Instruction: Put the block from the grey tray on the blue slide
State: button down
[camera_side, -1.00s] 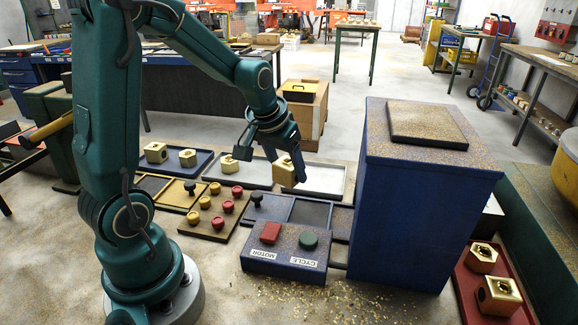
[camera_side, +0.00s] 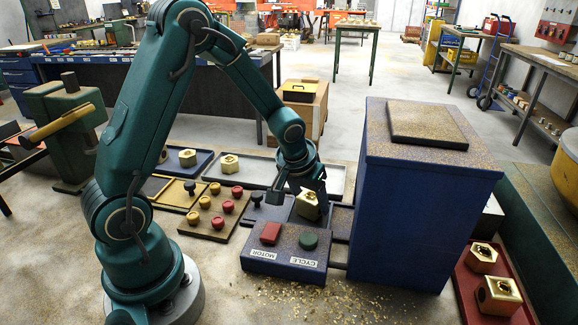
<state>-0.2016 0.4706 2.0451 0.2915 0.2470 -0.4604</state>
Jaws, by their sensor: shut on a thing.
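I cannot tell whether the block touches the slide, as the fingers hide part of both. The grey tray (camera_side: 257,174) lies behind, with another brass block (camera_side: 229,163) at its left end; my arm covers part of this tray.
A control box with red (camera_side: 270,233) and green (camera_side: 308,240) buttons stands in front of the slide. A tall blue cabinet (camera_side: 425,215) is close on the right. A board of red and yellow knobs (camera_side: 212,222) lies left. A red tray (camera_side: 467,300) holds brass blocks.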

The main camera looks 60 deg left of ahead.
jog(key=shift+c, duration=0.6)
grip_release()
jog(key=shift+f, duration=0.15)
jog(key=v, duration=1.1)
jog(key=s+d+r+m+h, duration=0.1)
jog(key=s+d+r+m, duration=0.1)
jog(key=s, duration=0.4)
jog(key=s+d+r+m+t, duration=0.1)
jog(key=s+d+r+m, duration=0.1)
jog(key=s+d, duration=0.2)
jog(key=s, duration=0.3)
jog(key=shift+d+h, duration=0.3)
jog(key=shift+h, duration=0.1)
